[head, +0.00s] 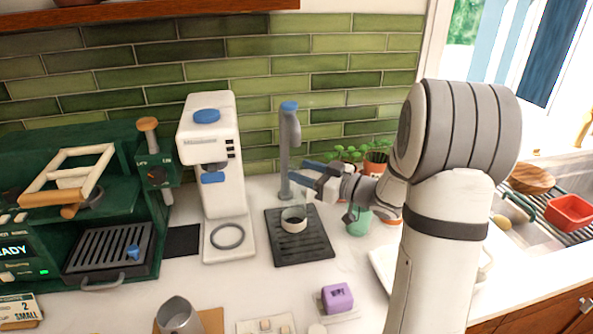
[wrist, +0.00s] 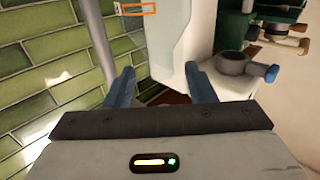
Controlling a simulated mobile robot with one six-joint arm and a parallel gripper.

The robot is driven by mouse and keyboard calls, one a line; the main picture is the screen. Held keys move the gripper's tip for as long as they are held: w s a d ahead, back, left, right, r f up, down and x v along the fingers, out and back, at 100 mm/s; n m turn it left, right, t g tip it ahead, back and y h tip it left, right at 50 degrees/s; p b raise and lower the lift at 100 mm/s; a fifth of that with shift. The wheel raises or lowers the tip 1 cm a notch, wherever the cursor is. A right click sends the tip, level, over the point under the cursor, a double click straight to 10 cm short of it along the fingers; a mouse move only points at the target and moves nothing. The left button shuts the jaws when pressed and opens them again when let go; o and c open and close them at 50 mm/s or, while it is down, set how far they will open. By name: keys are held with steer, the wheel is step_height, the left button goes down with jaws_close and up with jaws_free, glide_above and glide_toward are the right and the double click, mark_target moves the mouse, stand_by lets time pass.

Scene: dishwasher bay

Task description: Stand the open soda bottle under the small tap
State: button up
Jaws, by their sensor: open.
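The small tap (head: 287,150) is a grey upright pipe with a blue top, standing at the back against the tiled wall. Below it is a dark slotted tray (head: 312,249) with a short pale cup-like piece (head: 293,220) on it. My gripper (head: 304,173) is open at the right of the tap, close to its pipe; I cannot tell whether they touch. In the wrist view its blue fingers (wrist: 164,88) stand apart with nothing clearly held between them. I cannot make out the open soda bottle. A green vessel (head: 358,223) shows partly behind my arm.
A white machine (head: 212,150) stands left of the tap, with a green coffee machine (head: 150,215) farther left. A metal jug (head: 178,315) and purple block (head: 337,297) are in front. Plants (head: 377,157) are behind my arm; a sink rack with a red bowl (head: 570,212) is right.

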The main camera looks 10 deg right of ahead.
steer(key=s+d+m+h+b, duration=0.1)
steer(key=s+d+m+h, duration=0.7)
steer(key=h, duration=0.7)
steer(key=s+a+f+g, duration=0.1)
steer(key=s+a+g, duration=0.2)
steer(key=s, duration=0.4)
steer(key=s+a+f+g+y, duration=0.1)
steer(key=s+a+f+g, duration=0.1)
steer(key=s, duration=0.4)
steer(key=s+a+f+m+g+y, duration=0.1)
steer(key=s+a+f+g, duration=0.1)
steer(key=s+a+g, duration=0.3)
steer(key=s, duration=0.2)
steer(key=shift+s+f, duration=0.15)
steer(key=shift+s, duration=0.2)
